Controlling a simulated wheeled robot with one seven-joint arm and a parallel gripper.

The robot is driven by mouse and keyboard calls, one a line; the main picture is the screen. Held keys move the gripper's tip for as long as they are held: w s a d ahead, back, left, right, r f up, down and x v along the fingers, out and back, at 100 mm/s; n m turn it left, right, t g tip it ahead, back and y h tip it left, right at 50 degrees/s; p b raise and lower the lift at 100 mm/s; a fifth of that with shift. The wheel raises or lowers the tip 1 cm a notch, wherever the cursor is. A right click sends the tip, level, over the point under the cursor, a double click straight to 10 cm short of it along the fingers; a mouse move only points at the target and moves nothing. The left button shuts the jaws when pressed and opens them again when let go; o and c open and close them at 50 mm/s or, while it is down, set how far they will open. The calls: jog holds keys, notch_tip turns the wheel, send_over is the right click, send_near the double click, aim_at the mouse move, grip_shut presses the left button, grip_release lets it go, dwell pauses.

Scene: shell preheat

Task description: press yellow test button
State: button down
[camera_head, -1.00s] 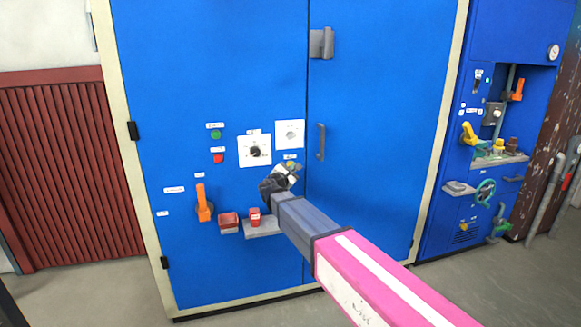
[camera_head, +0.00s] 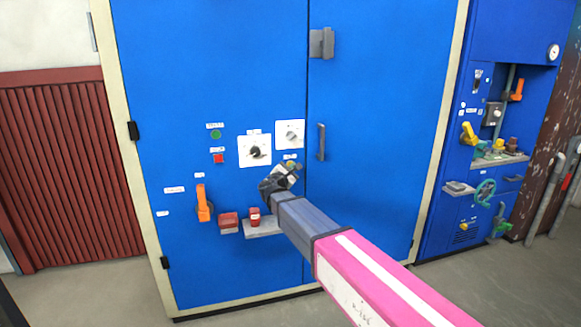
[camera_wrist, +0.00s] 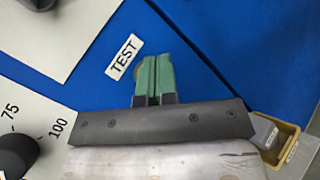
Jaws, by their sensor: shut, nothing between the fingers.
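My gripper (camera_head: 289,172) is at the blue cabinet front, just below the white dial plates. In the wrist view its two green fingers (camera_wrist: 153,77) are shut together with nothing between them. A white label reading TEST (camera_wrist: 124,56) is on the blue panel just left of the fingertips. A small rounded edge shows beside the fingers under the label, but the yellow test button is mostly hidden behind them. In the head view the button's spot is a tiny yellowish patch by the gripper, too small to make out. I cannot tell whether the fingertips touch the button.
A dial plate with a black knob (camera_head: 254,151) and another with a grey knob (camera_head: 290,134) sit above my gripper. A green button (camera_head: 215,134), a red button (camera_head: 218,158), an orange lever (camera_head: 203,204) and a grey shelf (camera_head: 263,228) are nearby. A door handle (camera_head: 321,142) is right.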

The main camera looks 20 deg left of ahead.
jog(key=shift+w+a, duration=0.2)
jog(key=shift+w, duration=0.1)
jog(key=shift+w+a, duration=0.2)
jog(key=shift+w, duration=0.15)
dwell(0.8)
jog(key=shift+s, duration=0.1)
jog(key=shift+s+d, duration=0.45)
jog(key=shift+s, duration=0.2)
jog(key=s+d, duration=0.1)
jog(key=s, duration=0.1)
jog(key=s+d, duration=0.1)
jog(key=s, duration=0.1)
jog(key=shift+s+d, duration=0.1)
jog(key=shift+d, duration=0.2)
dwell(0.4)
dwell(0.4)
